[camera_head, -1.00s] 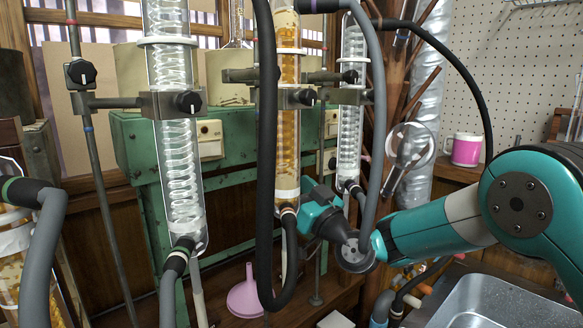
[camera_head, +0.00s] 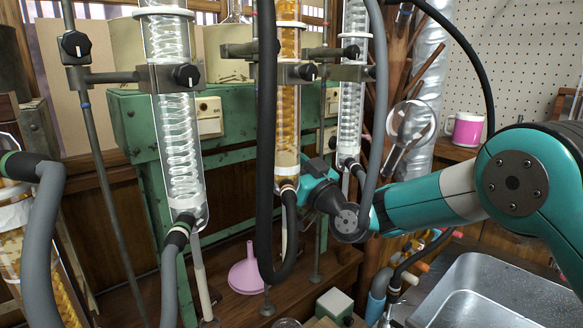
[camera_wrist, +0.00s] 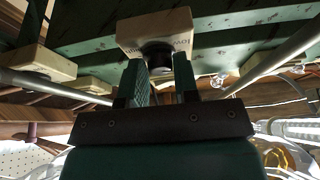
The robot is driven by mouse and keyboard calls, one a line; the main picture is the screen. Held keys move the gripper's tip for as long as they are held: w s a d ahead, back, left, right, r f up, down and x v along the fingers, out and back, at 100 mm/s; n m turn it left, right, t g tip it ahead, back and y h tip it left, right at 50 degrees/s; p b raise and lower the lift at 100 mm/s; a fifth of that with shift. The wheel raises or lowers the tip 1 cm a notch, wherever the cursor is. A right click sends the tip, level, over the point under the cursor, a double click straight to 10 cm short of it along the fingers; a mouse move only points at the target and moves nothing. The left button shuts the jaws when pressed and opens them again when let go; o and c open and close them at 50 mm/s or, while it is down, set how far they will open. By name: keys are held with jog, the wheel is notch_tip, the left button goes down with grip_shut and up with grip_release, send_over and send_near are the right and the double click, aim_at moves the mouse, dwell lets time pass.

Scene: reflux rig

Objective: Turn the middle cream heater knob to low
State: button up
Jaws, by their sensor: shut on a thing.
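In the wrist view a cream heater box (camera_wrist: 155,30) with a dark round knob (camera_wrist: 157,54) is straight ahead, on a green beam. My gripper (camera_wrist: 159,68) has its two green fingers on either side of the knob, shut on it. In the head view my arm reaches in behind the hoses, and the orange-filled condenser (camera_head: 288,105) and hoses hide my fingertips and this knob. Another cream heater box (camera_head: 208,116) shows at left on the green frame (camera_head: 135,130).
Glass coil condensers (camera_head: 180,150) with clamps and a black hose (camera_head: 266,160) stand in front of the green frame. A pink funnel (camera_head: 249,272) is below. A metal sink (camera_head: 490,295) and a pink mug (camera_head: 467,130) are at right.

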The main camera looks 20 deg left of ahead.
jog(key=n+g+y+b, duration=0.1)
jog(key=n+b, duration=0.3)
jog(key=b, duration=0.3)
jog(key=shift+g, duration=0.4)
jog(key=o, duration=0.9)
